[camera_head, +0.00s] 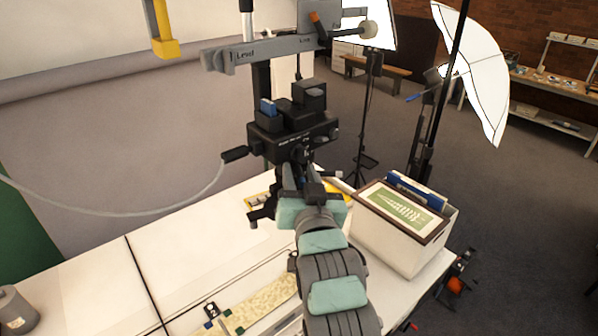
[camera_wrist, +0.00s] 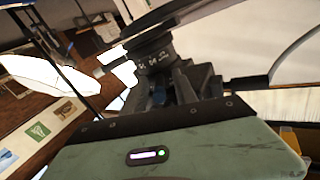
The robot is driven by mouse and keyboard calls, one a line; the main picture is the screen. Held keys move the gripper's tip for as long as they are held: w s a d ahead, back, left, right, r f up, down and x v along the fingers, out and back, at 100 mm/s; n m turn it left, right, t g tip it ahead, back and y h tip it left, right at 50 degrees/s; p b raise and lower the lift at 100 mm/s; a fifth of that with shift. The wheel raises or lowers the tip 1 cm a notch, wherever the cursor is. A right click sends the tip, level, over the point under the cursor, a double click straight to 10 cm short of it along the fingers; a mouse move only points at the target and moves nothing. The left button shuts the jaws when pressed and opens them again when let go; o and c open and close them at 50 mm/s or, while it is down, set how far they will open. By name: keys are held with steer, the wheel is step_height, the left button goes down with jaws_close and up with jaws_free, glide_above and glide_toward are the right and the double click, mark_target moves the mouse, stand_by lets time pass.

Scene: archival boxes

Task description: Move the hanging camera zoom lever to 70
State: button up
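The hanging camera (camera_head: 293,122) is a black body on a grey arm marked "Level", above the white table. In the wrist view its black lens (camera_wrist: 150,55) shows large, with small white numbers on its ring, too blurred to read surely. A dark stub (camera_head: 235,154) sticks out left of the camera, with a pale cable at its end; I cannot tell whether it is the zoom lever. My gripper (camera_head: 294,178) is just below the camera. In the wrist view its dark fingers (camera_wrist: 190,86) reach up to the lens. Their gap and any contact with a lever are hidden.
A white box (camera_head: 400,240) with a framed green picture (camera_head: 405,208) stands on the table at right. A patterned strip (camera_head: 262,304) lies at the front. A yellow hook (camera_head: 160,30) hangs upper left. White umbrellas on stands are behind. The left table (camera_head: 80,285) is mostly clear.

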steer(key=shift+c, duration=0.5)
jaws_close()
stand_by(0.8)
